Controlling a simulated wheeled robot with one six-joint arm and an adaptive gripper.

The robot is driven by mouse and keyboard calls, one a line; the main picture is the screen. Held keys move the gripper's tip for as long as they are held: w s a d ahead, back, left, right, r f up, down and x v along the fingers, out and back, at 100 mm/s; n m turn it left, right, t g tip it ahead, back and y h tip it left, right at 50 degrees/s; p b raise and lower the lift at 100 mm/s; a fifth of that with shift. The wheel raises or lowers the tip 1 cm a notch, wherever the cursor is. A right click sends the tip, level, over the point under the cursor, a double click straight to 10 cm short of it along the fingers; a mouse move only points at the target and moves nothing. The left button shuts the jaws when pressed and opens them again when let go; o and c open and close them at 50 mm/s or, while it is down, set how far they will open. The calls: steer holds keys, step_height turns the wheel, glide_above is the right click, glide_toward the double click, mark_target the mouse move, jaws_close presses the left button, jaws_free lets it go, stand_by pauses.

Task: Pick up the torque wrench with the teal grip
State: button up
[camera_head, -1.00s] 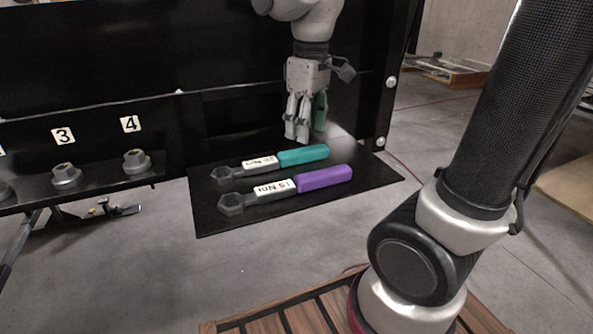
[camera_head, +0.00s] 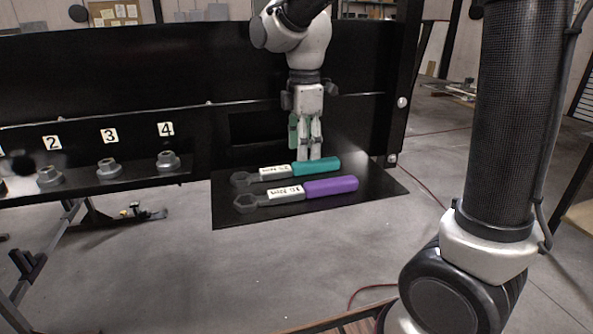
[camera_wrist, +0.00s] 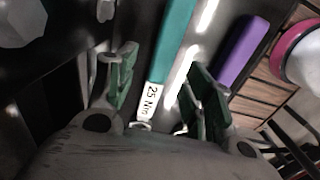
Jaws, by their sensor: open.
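The torque wrench with the teal grip (camera_head: 317,166) lies flat on a black shelf (camera_head: 380,192), its grey ring head to the left and a white label in the middle. In the wrist view its teal grip (camera_wrist: 174,40) and "25 Nm" label show between the spread fingers. My gripper (camera_head: 309,157) points down just above or at the teal grip, open and empty; whether a finger touches it I cannot tell. My gripper also shows in the wrist view (camera_wrist: 160,85) with its fingers apart on either side of the wrench.
A wrench with a purple grip (camera_head: 331,187) lies parallel, in front of the teal one. A black upright panel (camera_head: 200,75) stands behind the shelf. Numbered bolts (camera_head: 108,168) sit on a ledge to the left. A dark post closes the right side.

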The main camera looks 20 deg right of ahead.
mark_target(287, 170)
step_height(287, 170, down, 5)
steer(key=shift+s+a+r, duration=0.1)
steer(key=shift+c, duration=0.4)
jaws_close()
